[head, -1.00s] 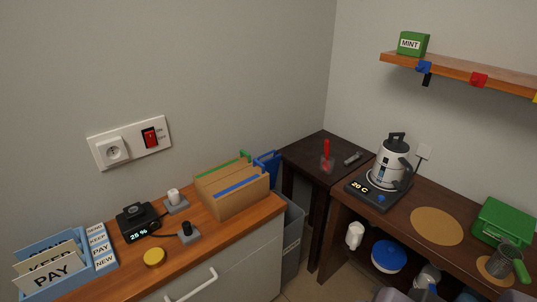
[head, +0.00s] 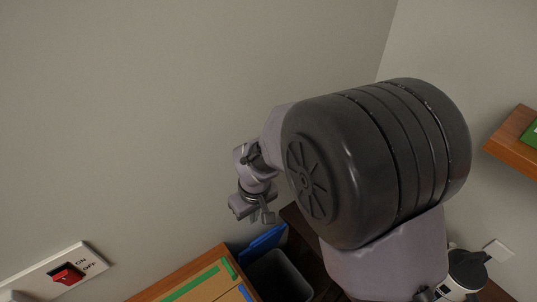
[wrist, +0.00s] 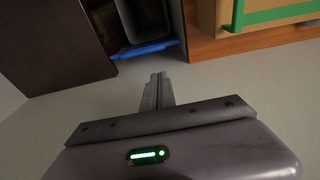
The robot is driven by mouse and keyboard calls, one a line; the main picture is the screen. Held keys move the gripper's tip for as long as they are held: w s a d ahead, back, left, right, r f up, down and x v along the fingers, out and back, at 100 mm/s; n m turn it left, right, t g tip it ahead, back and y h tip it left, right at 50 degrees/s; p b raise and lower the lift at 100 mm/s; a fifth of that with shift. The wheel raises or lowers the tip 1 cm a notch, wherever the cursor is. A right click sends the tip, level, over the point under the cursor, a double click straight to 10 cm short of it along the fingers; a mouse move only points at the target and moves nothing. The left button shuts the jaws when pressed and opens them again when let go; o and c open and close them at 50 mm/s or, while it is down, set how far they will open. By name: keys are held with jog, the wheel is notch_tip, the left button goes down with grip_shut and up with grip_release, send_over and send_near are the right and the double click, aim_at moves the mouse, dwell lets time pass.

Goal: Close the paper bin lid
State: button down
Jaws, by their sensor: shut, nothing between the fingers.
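The paper bin is a dark grey bin (head: 280,277) on the floor between the wooden cabinet and the dark table. Its blue lid (head: 262,243) stands open, tilted up at the wall side, and the inside of the bin shows. In the wrist view the lid is a thin blue strip (wrist: 146,49) along the edge of the bin's dark opening (wrist: 143,18). My gripper (head: 262,218) is shut and empty, above the lid in the head view. In the wrist view its fingertips (wrist: 157,77) point toward the lid, with a gap visible between them.
The wooden cabinet top (head: 190,268) holds a cardboard file box (head: 205,285) close beside the bin. The dark table (head: 298,222) borders its other side. A red wall switch (head: 67,274), a kettle (head: 466,272) and a wooden shelf (head: 515,135) are farther off.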

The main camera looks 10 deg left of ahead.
jog(key=f+b, duration=0.1)
jog(key=f, duration=0.1)
jog(key=s+f+b, duration=0.1)
jog(key=f, duration=0.1)
jog(key=shift+s+a+f, duration=0.1)
jog(key=shift+s, duration=0.1)
jog(key=f, duration=0.1)
jog(key=f+b, duration=0.1)
jog(key=f, duration=0.2)
jog(key=shift+w+a+f+b, duration=0.25)
jog(key=shift+w+b, duration=0.1)
jog(key=shift+b, duration=0.05)
jog(key=shift+w+a+f, duration=0.1)
jog(key=shift+w+f, duration=0.05)
jog(key=shift+f, duration=0.4)
